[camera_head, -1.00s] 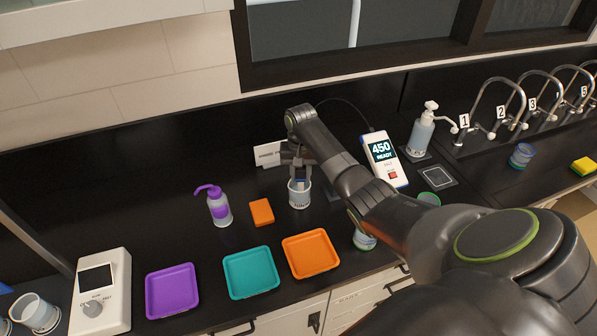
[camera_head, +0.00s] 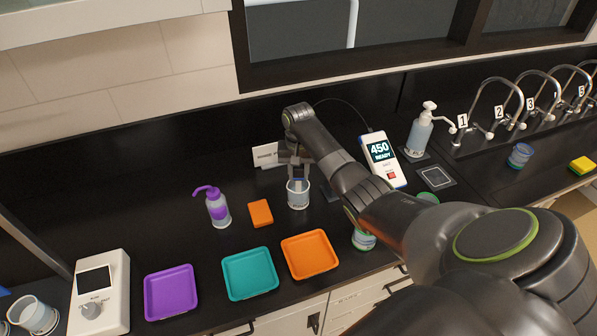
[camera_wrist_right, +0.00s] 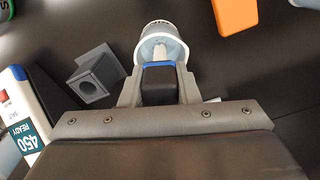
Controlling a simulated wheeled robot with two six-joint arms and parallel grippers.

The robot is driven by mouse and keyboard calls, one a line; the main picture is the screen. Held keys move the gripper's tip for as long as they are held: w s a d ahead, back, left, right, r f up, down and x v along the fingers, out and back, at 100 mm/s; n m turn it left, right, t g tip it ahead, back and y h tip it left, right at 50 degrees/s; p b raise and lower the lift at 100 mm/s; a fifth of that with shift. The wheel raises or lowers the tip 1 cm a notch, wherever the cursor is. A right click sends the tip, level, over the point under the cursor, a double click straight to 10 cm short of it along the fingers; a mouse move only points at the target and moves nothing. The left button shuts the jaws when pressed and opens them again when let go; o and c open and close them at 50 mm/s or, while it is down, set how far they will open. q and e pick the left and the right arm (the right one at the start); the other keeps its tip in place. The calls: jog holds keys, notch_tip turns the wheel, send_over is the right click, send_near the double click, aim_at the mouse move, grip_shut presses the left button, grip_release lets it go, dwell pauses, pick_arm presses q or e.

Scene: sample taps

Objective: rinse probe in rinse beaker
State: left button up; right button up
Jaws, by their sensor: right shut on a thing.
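The rinse beaker (camera_head: 298,196) is a clear cup standing on the black counter behind the orange tray. My right gripper (camera_head: 296,160) is over it, pointing down. In the right wrist view my right gripper (camera_wrist_right: 158,75) is shut on the probe (camera_wrist_right: 158,82), which has a dark body with a blue band. The probe's pale lower part reaches into the mouth of the beaker (camera_wrist_right: 148,36); how deep it sits I cannot tell. The meter (camera_head: 382,160) reads 450 READY and stands right of the beaker. My left gripper is not in view.
A grey holder (camera_wrist_right: 97,75) lies near the beaker. An orange block (camera_head: 260,213) and a purple wash bottle (camera_head: 217,207) stand left of it. Purple (camera_head: 171,292), teal (camera_head: 250,273) and orange (camera_head: 310,255) trays line the front. Taps (camera_head: 480,120) are at right.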

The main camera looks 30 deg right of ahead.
jog(key=shift+r, duration=4.85)
notch_tip(320, 180, up, 3)
jog(key=shift+f, duration=0.25)
